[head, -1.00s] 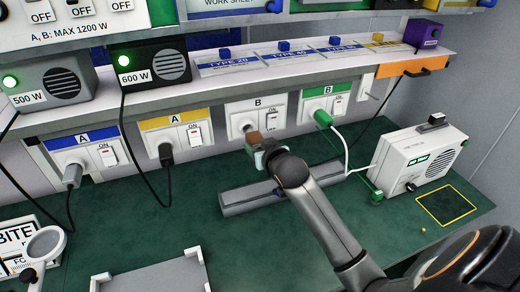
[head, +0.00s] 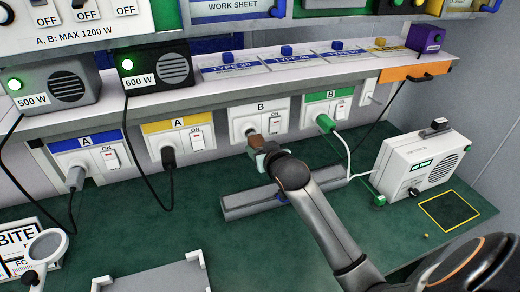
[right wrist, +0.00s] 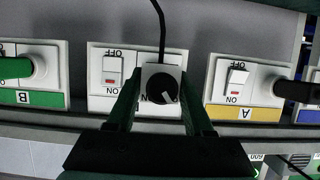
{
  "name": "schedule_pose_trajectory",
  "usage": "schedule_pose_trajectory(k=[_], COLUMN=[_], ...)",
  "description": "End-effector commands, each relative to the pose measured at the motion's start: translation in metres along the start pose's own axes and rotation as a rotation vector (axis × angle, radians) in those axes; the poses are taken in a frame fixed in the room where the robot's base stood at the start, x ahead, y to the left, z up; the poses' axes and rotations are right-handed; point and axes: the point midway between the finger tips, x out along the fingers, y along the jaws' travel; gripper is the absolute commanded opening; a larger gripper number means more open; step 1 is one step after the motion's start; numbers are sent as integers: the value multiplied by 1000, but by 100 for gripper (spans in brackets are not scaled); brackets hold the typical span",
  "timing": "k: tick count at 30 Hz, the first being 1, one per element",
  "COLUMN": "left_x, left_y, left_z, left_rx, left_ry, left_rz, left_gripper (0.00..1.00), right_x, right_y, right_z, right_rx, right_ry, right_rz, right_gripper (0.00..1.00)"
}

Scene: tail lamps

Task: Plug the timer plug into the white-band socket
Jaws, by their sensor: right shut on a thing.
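The timer plug (right wrist: 151,73), a small grey square block with a black dial, sits between the fingers of my right gripper (right wrist: 161,92) in the right wrist view. In the head view the right gripper (head: 263,148) is close in front of the white-band socket (head: 264,115), marked B. The socket plate also shows behind the plug in the right wrist view (right wrist: 97,64), with its switch beside the plug. The plug hides the socket's opening there, so I cannot tell whether they touch. My left gripper is not in view.
The green-band socket (head: 342,96) holds a green plug (head: 325,123) with a white cable. The yellow-band socket (head: 181,128) and blue-band socket (head: 90,152) hold dark or grey plugs. A grey bar (head: 240,202) lies below my gripper.

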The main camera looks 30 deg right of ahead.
Motion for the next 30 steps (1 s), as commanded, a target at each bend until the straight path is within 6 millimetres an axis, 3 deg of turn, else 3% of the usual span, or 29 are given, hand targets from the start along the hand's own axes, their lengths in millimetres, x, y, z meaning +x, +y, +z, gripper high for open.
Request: schedule_pose_trajectory(k=[18, 30], left_x=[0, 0], left_y=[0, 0], left_z=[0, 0], left_rx=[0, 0], left_ry=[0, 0], left_rz=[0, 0], left_gripper=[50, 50], right_x=[20, 24], right_y=[0, 0], right_z=[-10, -10], right_rx=[0, 0], right_ry=[3, 2], right_rz=[-1, 0], right_gripper=[0, 0])
